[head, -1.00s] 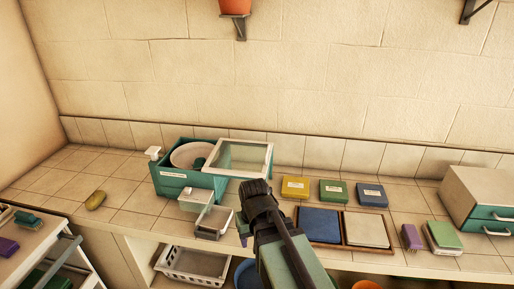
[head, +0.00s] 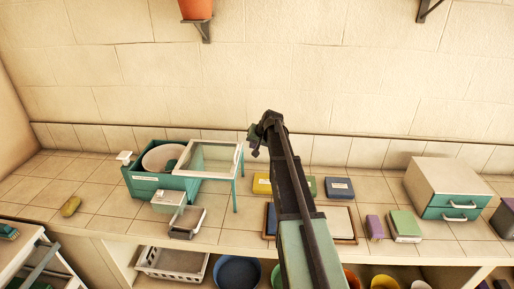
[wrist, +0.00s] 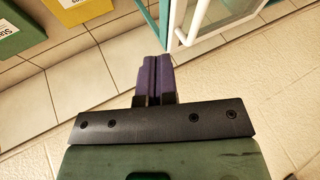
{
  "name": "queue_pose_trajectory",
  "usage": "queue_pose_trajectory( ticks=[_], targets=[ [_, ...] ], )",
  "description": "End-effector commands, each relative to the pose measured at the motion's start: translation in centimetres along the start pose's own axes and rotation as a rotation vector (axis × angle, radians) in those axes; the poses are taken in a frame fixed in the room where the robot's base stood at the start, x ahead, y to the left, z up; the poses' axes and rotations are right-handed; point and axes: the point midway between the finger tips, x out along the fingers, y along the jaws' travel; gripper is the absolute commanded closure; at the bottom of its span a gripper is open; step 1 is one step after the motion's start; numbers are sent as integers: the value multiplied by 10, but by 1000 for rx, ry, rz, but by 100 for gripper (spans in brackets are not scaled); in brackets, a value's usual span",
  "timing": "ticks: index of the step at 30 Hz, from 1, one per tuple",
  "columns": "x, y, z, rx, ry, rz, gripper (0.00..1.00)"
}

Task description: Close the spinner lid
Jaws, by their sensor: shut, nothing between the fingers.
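The spinner is a teal box (head: 146,186) on the tiled counter with a pale round bowl (head: 160,158) inside. Its lid (head: 208,155), a clear panel in a white frame, sits off to the right on teal supports, leaving much of the bowl uncovered. The lid's white frame and a handle (wrist: 199,18) show at the top right of the wrist view. My gripper (head: 254,142) is just right of the lid's right edge in the head view. In the wrist view its purple fingers (wrist: 152,62) are together and empty, apart from the lid.
A small clear-fronted container (head: 187,222) stands before the spinner. Yellow (head: 262,184) and blue (head: 339,188) boxes lie right of the lid, with a green box partly behind my arm. A teal-drawered cabinet (head: 450,185) is farther right. The wall is behind.

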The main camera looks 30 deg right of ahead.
Motion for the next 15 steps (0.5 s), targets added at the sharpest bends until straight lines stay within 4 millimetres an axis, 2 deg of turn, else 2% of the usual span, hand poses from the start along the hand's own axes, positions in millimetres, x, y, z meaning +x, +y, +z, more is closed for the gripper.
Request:
queue_pose_trajectory(
  ticks=[1, 4, 9, 15],
  targets=[
    [21, 4, 3, -1, 0, 0, 100],
    [42, 4, 2, -2, -1, 1, 100],
    [50, -22, 2, -2, 0, 0, 100],
    [56, -32, 3, -1, 0, 1, 100]
  ],
)
